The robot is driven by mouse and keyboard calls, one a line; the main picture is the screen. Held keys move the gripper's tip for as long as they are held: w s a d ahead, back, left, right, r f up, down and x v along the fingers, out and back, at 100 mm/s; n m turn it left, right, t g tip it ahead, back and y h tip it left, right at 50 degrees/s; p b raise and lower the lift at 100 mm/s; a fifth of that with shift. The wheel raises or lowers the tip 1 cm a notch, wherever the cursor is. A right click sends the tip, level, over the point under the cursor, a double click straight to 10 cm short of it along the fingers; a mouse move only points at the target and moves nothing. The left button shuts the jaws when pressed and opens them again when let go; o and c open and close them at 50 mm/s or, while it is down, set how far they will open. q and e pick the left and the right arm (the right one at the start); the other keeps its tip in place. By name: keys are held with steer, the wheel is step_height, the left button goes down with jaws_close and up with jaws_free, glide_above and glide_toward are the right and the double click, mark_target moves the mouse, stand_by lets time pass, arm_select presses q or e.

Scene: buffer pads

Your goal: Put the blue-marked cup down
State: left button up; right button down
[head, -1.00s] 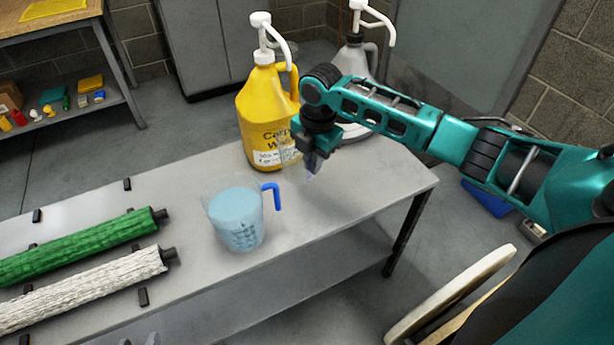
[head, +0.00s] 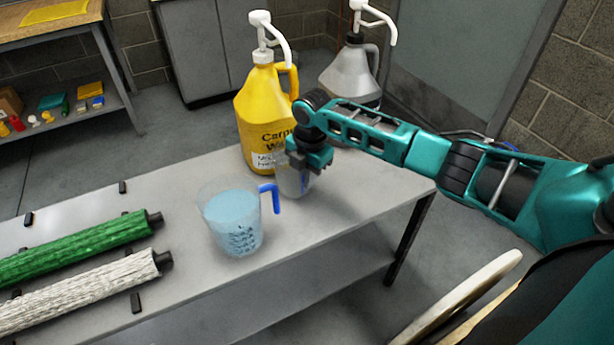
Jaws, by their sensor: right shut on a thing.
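My right gripper (head: 306,164) is shut on a small clear cup (head: 293,185), over the table in front of the yellow jug. The cup looks roughly upright, and the gripper hides its upper part. Its blue mark is too small to make out clearly. I cannot tell whether its base touches the table. My left gripper is not in view.
A blue-handled measuring jug (head: 237,240) with light blue liquid stands just left of the cup. A yellow pump jug (head: 262,115) and a grey one (head: 345,80) stand behind. Green (head: 75,250) and white (head: 85,290) rollers lie left. The table's (head: 355,205) right end is clear.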

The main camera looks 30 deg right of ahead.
steer(key=shift+f, duration=0.15)
steer(key=c, duration=1.3)
jaws_free()
steer(key=shift+o, duration=0.2)
step_height(320, 180, up, 12)
steer(key=p, duration=0.3)
steer(key=shift+s, duration=0.4)
steer(key=shift+d, duration=0.1)
